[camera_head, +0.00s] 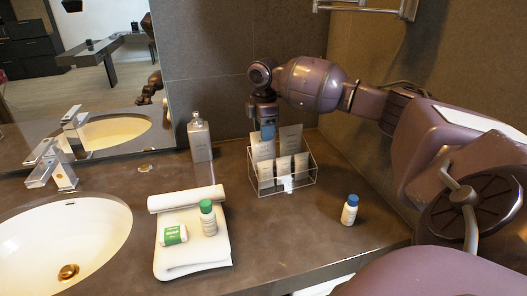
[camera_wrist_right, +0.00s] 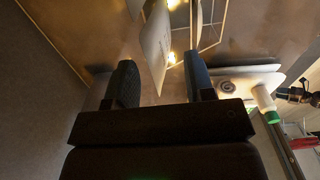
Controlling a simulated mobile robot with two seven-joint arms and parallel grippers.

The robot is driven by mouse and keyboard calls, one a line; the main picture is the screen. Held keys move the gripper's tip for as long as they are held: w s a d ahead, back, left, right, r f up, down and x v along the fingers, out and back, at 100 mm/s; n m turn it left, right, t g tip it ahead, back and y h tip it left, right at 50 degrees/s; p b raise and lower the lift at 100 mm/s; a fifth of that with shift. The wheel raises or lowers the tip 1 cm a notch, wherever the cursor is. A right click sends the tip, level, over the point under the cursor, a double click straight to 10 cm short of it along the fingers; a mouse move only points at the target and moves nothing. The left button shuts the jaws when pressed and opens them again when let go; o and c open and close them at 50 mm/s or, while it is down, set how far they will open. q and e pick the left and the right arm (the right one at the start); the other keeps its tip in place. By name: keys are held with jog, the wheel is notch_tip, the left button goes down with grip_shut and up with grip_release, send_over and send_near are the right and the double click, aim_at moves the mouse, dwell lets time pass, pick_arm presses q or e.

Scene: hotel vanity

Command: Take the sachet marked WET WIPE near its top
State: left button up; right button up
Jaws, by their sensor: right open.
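A wire rack (camera_head: 287,187) on the counter holds several upright sachets. Smaller pale ones stand in front. The print is too small for me to tell which is marked WET WIPE. My right gripper (camera_head: 264,118) points down over the rack's back left. In the wrist view my right gripper (camera_wrist_right: 161,82) is open, and a pale sachet (camera_wrist_right: 157,45) shows edge-on between and beyond the fingers. Contact cannot be seen.
A white towel (camera_head: 190,255) holds a green-capped bottle (camera_head: 208,219) and a green-labelled packet (camera_head: 174,235). A blue-capped bottle (camera_head: 350,210) stands at right. The sink (camera_head: 100,235) is at left.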

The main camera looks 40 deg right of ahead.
aim_at(264, 150)
notch_tip(264, 150, down, 3)
jog(key=shift+w+f, duration=0.1)
grip_shut()
dwell(0.4)
